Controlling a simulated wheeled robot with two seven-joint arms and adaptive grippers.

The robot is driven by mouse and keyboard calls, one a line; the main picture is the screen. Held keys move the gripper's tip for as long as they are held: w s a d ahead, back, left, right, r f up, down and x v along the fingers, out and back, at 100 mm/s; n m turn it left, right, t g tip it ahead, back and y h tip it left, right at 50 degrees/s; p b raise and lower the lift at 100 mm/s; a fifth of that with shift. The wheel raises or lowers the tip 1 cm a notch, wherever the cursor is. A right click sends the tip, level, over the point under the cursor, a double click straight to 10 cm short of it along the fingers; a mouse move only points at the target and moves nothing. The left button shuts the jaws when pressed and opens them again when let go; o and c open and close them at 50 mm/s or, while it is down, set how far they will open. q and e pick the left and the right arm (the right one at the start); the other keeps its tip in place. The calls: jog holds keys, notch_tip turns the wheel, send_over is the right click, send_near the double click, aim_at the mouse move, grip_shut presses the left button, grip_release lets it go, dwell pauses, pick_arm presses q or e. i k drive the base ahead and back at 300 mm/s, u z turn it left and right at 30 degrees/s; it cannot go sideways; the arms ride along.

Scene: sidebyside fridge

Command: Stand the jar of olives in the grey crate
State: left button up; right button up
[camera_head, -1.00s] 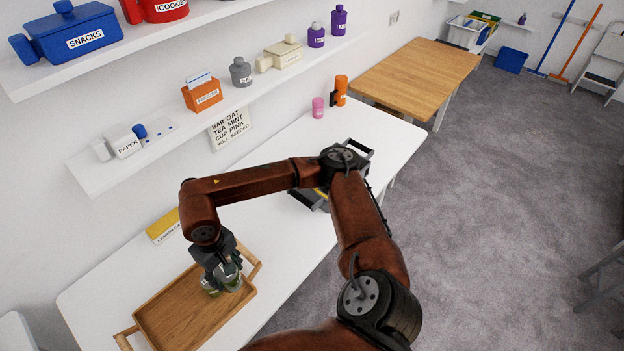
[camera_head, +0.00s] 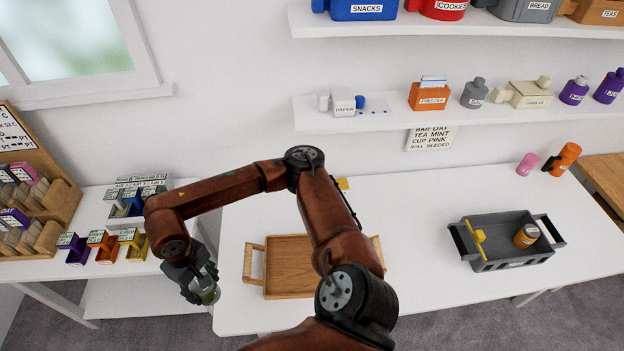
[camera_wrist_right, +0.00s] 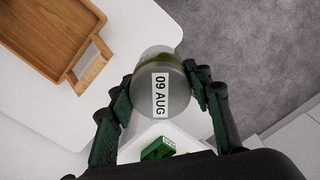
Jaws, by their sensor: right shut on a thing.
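The jar of olives (camera_head: 209,294) is a clear jar with green contents. In the right wrist view its grey lid (camera_wrist_right: 158,92) faces the camera and carries a "09 AUG" label. My right gripper (camera_head: 201,284) is shut on the jar, at the left end of the white table, left of the wooden tray. In the right wrist view the fingers (camera_wrist_right: 163,98) are on both sides of the jar. The grey crate (camera_head: 505,262) stands on the table at the right, with a yellow thing and an orange jar (camera_head: 526,235) in it. My left gripper is not in view.
The wooden tray (camera_head: 252,283) lies on the table, partly behind my right arm; no thing shows in its visible part. Table between tray and crate is clear. A pink bottle (camera_head: 527,164) and orange flask (camera_head: 563,159) stand at the back right. Shelves run along the wall above.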

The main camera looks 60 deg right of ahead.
aim_at(504, 244)
jog(key=u, duration=0.55)
jog(key=k, duration=1.95)
jog(key=z, duration=2.25)
jog(key=i, duration=1)
jog(key=u, duration=0.05)
